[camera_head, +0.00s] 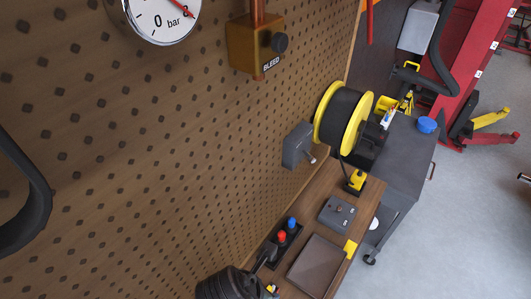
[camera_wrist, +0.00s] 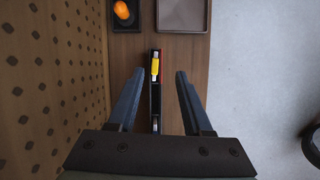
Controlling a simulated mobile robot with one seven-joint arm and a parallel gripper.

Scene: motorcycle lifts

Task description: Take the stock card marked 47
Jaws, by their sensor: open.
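No card with a readable 47 shows in either view. In the wrist view a narrow dark upright holder (camera_wrist: 154,104) stands on the wooden bench top, with a yellow and white piece (camera_wrist: 155,67) in it and a thin red edge beside it. I cannot tell whether this piece is a card, and no number shows on it. My gripper (camera_wrist: 159,73) is open, its two dark fingers on either side of the holder with gaps to both sides. Nothing is held. In the head view my gripper cannot be made out clearly.
A brown shallow tray (camera_head: 315,266) lies on the bench (camera_head: 331,179), near a dark holder with red and blue tops (camera_head: 286,236) and a grey control box (camera_head: 337,215). The pegboard wall (camera_head: 150,170) bounds the left. A yellow reel (camera_head: 342,117) stands farther back. Floor on the right is open.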

